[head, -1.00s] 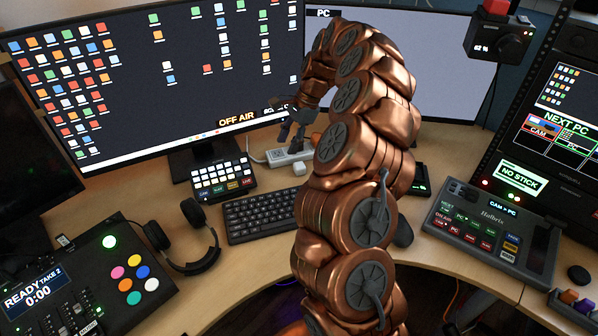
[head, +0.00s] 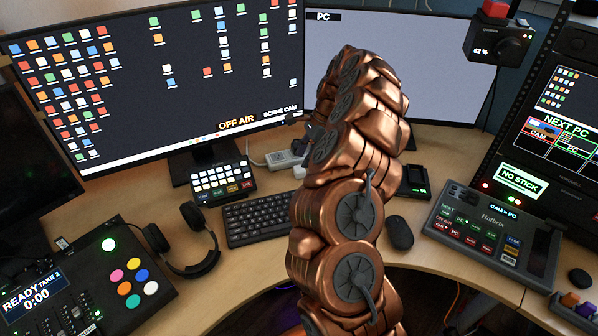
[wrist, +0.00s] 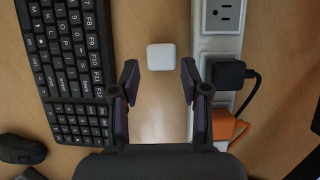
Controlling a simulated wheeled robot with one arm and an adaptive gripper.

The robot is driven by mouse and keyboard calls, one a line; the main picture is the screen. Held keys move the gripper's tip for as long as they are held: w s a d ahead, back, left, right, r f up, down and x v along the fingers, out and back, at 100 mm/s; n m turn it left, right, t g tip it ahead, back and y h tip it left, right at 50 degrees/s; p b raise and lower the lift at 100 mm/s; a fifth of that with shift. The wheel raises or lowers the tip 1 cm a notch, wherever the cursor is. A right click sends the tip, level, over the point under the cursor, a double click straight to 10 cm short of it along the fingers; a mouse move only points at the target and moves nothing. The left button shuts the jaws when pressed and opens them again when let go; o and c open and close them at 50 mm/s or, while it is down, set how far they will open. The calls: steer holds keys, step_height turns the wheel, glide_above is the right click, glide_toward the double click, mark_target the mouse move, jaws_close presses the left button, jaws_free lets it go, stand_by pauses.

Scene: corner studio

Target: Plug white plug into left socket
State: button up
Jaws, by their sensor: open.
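The white plug (wrist: 161,57), a small rounded cube, lies on the desk in the wrist view, between the keyboard and the white power strip (wrist: 202,48). My gripper (wrist: 159,76) is open, its fingers on either side of the plug's near end, apart from it. The power strip has an empty socket (wrist: 224,14) at the top, then a black plug (wrist: 229,74) and an orange plug (wrist: 225,124) in it. In the head view the power strip (head: 279,159) and part of the white plug (head: 299,172) show left of my arm, which mostly hides the gripper.
The keyboard (wrist: 66,50) lies left of the gripper, with a dark mouse (wrist: 21,149) at lower left. Black and orange cords run right from the strip. Monitors (head: 150,80) stand behind, and a button pad (head: 222,182) sits left of the strip.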

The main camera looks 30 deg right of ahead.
mark_target(300, 168)
steer(key=shift+f, duration=0.1)
steer(key=shift+p+x, duration=0.6)
steer(key=shift+x, duration=2.05)
steer(key=shift+d, duration=0.2)
steer(key=c, duration=0.7)
